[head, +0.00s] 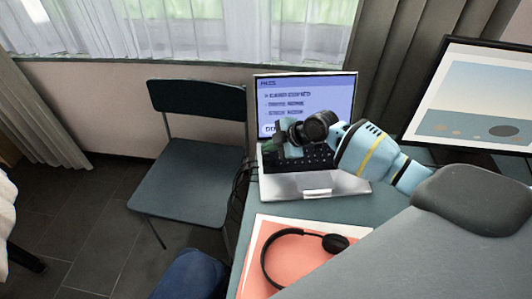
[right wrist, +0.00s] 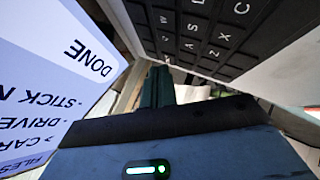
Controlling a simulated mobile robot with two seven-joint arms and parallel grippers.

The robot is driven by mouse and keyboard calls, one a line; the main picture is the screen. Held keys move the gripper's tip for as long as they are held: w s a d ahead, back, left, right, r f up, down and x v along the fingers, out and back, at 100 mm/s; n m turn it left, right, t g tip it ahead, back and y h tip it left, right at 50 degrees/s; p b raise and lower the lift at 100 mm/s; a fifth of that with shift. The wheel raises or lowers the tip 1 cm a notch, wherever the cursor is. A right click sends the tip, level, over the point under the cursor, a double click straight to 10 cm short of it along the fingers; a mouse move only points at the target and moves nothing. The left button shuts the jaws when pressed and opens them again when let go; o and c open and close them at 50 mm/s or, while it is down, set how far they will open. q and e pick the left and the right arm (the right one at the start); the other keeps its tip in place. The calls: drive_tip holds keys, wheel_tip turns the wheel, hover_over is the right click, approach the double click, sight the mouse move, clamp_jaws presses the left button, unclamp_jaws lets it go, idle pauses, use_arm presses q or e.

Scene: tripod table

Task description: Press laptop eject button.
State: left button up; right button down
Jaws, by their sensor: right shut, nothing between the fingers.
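The open laptop (head: 330,184) stands on the table, its lit screen (head: 305,84) showing a file list and the word DONE at the lower left. My right gripper (head: 281,136) is shut and empty at the laptop's left side, in front of the screen's lower left corner and over the keyboard's left part. In the right wrist view its fingers (right wrist: 157,88) point between the screen (right wrist: 60,100) and the keyboard (right wrist: 215,30). I cannot tell whether they touch the laptop. No eject button can be made out; the gripper hides part of that side. My left gripper is out of view.
A headset (head: 337,243) lies on a red folder (head: 255,268) in front of the laptop. A monitor (head: 480,95) stands at the right. A chair (head: 190,185) stands left of the table, with dark cables (head: 240,180) hanging between them.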

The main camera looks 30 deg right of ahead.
drive_tip(key=shift+f, duration=0.2)
drive_tip(key=shift+f, duration=0.15)
idle(0.3)
idle(0.4)
drive_tip(key=shift+r, duration=0.75)
